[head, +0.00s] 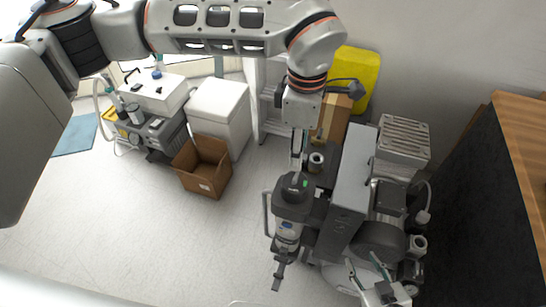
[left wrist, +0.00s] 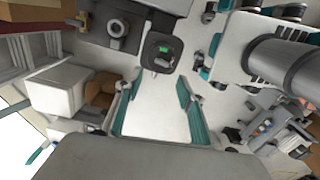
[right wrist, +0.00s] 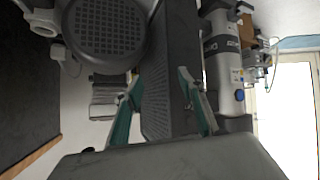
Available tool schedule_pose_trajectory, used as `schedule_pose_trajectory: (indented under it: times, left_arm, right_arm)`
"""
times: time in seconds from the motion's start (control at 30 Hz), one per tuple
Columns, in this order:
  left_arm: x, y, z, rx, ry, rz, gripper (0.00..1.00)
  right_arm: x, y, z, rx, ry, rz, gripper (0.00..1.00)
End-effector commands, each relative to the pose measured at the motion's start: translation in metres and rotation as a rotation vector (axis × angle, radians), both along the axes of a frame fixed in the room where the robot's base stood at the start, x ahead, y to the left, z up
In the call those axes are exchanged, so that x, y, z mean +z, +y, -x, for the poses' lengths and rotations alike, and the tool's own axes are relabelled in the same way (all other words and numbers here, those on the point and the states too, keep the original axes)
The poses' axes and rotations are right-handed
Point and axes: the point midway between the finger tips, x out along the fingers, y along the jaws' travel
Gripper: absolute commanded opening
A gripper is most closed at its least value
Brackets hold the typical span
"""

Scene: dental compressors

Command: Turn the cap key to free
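A dark cap with a small green mark (head: 296,183) tops the grey and white cylinder (head: 287,234) on the front of the compressor. The cap also shows in the left wrist view (left wrist: 161,52), beyond the fingertips, with a small light key-like part on it. My left gripper (head: 298,165) points down just above or behind the cap; its teal fingers (left wrist: 157,80) are apart with nothing between them. My right gripper (head: 364,264) is low at the right of the compressor. Its fingers (right wrist: 160,75) are apart, with the grey casing (right wrist: 168,85) seen beyond the gap.
The tall grey compressor housing (head: 346,195) stands right of the cap. An open cardboard box (head: 203,168) and a white cabinet (head: 220,112) stand to the left. A wooden-topped dark counter (head: 490,190) is at the right. The floor at front left is clear.

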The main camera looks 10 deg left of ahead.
Motion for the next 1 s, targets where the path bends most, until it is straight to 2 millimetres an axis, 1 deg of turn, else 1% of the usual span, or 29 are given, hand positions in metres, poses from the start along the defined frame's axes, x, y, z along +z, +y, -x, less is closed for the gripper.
schedule_pose_trajectory:
  times: [0.03, 0.1, 0.2, 0.27, 0.37, 0.5, 0.7, 0.8, 1.0]
  left_arm:
    - [-0.005, -0.006, 0.005, -0.066, 0.003, 0.001, 0.39]
    - [-0.006, -0.011, 0.01, -0.133, 0.002, 0.001, 0.39]
    - [-0.008, -0.014, 0.012, -0.174, 0.002, 0.001, 0.39]
    - [-0.012, -0.014, 0.013, -0.179, 0.003, 0.001, 0.39]
    - [-0.024, -0.014, 0.013, -0.177, 0.005, 0.001, 0.39]
    - [-0.047, -0.013, 0.013, -0.175, 0.006, 0.0, 0.39]
    - [-0.073, -0.013, 0.012, -0.174, 0.004, 0.002, 0.39]
    - [-0.08, -0.013, 0.012, -0.173, 0.003, 0.002, 0.39]
    - [-0.083, -0.013, 0.012, -0.173, 0.001, 0.002, 0.39]
  right_arm:
    - [-0.005, -0.001, 0.001, -0.001, 0.001, 0.002, 0.4]
    - [-0.005, -0.002, 0.0, -0.002, 0.0, 0.003, 0.4]
    - [-0.006, -0.003, 0.003, -0.003, 0.004, 0.005, 0.4]
    - [-0.008, -0.004, 0.005, -0.003, 0.009, 0.007, 0.4]
    - [-0.012, -0.005, 0.011, -0.002, 0.02, 0.01, 0.4]
    - [-0.018, -0.006, 0.017, 0.0, 0.032, 0.014, 0.4]
    - [-0.019, -0.006, 0.014, 0.002, 0.028, 0.015, 0.4]
    - [-0.017, -0.006, 0.012, 0.002, 0.024, 0.015, 0.4]
    - [-0.014, -0.005, 0.007, 0.003, 0.014, 0.013, 0.4]
